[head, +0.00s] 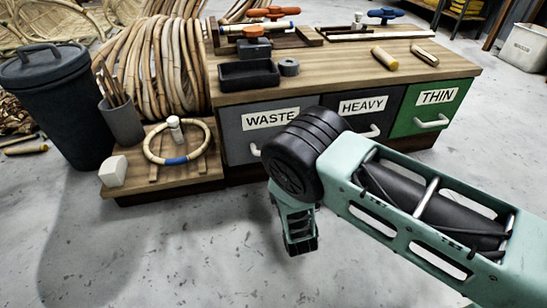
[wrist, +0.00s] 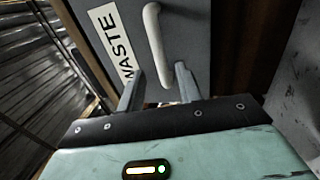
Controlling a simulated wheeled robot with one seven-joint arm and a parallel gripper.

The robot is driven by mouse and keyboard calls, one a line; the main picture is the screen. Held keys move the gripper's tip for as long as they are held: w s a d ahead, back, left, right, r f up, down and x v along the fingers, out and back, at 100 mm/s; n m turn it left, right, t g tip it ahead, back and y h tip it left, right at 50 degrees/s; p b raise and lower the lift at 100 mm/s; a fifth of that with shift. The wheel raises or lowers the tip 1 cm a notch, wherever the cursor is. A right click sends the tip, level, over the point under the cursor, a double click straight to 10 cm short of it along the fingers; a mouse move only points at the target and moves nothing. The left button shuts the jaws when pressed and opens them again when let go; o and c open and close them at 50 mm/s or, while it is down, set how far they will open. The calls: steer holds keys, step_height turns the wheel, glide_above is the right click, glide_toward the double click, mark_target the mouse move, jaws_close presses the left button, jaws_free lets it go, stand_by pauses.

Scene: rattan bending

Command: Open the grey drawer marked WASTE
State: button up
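The grey drawer marked WASTE (head: 238,139) is at the left end of the wooden bench and looks shut. Its white handle (head: 255,150) shows just left of my arm's black joint, which hides part of the drawer front. In the wrist view the WASTE label (wrist: 116,42) is at upper left and the white handle (wrist: 154,40) is beside it. My gripper (wrist: 160,70) is open, with its two fingers apart and the lower part of the handle showing between them. I cannot tell whether either finger touches it. In the head view the fingers are not clear.
The grey HEAVY drawer (head: 340,119) and green THIN drawer (head: 432,108) are to the right. A low wooden stand (head: 190,174) with a rattan ring (head: 160,157) and a dark bin (head: 57,105) are at left. The floor in front is clear.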

steer(key=shift+b+x, duration=1.6)
steer(key=shift+x, duration=2)
jaws_close()
